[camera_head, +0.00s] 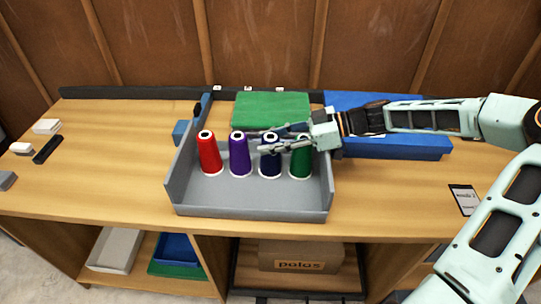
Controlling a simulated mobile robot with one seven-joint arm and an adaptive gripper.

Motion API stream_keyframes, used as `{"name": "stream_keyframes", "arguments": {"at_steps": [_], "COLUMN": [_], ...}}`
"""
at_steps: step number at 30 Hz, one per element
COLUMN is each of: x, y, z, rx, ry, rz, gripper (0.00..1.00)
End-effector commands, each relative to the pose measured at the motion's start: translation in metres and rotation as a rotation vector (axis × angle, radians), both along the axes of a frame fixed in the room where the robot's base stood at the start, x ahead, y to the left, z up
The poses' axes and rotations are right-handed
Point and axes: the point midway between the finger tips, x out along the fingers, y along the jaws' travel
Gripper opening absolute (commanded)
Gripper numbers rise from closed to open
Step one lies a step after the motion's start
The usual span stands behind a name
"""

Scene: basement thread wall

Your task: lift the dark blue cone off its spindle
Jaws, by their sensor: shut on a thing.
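The dark blue cone (270,161) stands upright in a grey tray (250,211), between the purple cone (240,160) and the green cone (301,161). Its white base rests at the level of the other cones' bases. My gripper (271,142) reaches in from the right, over the green cone, with its fingers at the upper part of the dark blue cone. It is shut on the dark blue cone. The spindle is hidden inside the cone.
A red cone (208,156) stands at the tray's left. Small white and black items lie at the table's left. The table front is clear.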

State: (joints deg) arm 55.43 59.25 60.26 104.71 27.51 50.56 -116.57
Motion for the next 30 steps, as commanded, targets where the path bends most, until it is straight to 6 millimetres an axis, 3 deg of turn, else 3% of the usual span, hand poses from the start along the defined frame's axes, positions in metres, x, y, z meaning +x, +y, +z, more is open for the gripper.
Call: {"name": "stream_keyframes", "arguments": {"at_steps": [8,21,30], "x": [0.0,0.0,0.0], "y": [0.0,0.0,0.0], "z": [0.011,0.09,0.101], "rx": [0.0,-0.001,0.0], "ry": [-0.003,-0.002,0.0], "rz": [0.0,0.0,0.0], "gripper": [0.0,0.0,0.0]}}
